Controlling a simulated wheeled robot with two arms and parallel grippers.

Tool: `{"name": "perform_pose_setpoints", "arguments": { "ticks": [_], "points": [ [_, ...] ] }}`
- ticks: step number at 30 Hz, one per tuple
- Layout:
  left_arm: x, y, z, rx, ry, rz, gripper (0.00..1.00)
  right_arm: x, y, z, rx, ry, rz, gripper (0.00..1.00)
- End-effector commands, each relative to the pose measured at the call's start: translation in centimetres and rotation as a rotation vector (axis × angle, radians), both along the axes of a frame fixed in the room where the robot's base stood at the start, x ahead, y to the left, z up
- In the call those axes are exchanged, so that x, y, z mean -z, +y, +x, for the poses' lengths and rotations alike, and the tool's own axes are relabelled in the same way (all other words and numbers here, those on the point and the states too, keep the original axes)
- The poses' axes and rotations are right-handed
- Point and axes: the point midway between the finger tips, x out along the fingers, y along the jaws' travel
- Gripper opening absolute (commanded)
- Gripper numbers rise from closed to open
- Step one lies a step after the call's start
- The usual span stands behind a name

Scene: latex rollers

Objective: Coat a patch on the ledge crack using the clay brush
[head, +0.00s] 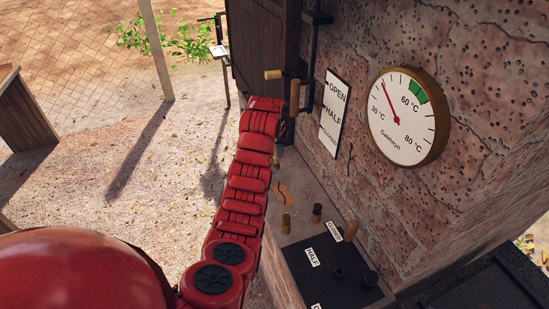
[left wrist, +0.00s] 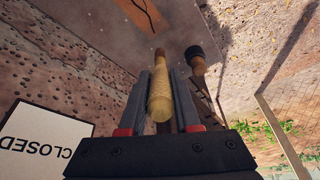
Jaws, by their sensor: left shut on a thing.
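My left gripper (head: 284,128) is at the end of the red arm, beside the brick wall and above the ledge (head: 303,198). In the left wrist view, its fingers (left wrist: 168,85) are shut on the pale wooden handle of the clay brush (left wrist: 159,98). The handle's upper part also shows in the head view (head: 294,98); the bristles cannot be made out. An orange-brown patch with a dark crack line (left wrist: 145,14) lies beyond the handle, apart from it; it also shows on the ledge in the head view (head: 283,191). My right gripper is not in view.
Small pegs (head: 286,223) and a black-topped one (head: 316,212) stand on the ledge. A dark lever panel (head: 335,270) is at its near end. A round gauge (head: 408,117) and a lever sign (head: 334,113) are on the wall. Open ground is to the left.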

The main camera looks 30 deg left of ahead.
Motion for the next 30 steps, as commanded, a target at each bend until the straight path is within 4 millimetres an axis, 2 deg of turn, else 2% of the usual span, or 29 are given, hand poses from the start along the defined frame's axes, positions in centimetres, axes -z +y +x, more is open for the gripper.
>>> {"name": "perform_pose_setpoints", "arguments": {
  "ticks": [10, 30],
  "points": [
    [-2.9, 0.0, 0.3, 0.000, -0.003, 0.000, 0.00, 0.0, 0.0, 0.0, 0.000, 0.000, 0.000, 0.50],
    [-3.1, 0.0, 0.3, 0.000, -0.001, 0.000, 0.00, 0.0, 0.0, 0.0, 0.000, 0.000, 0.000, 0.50]
  ]
}}
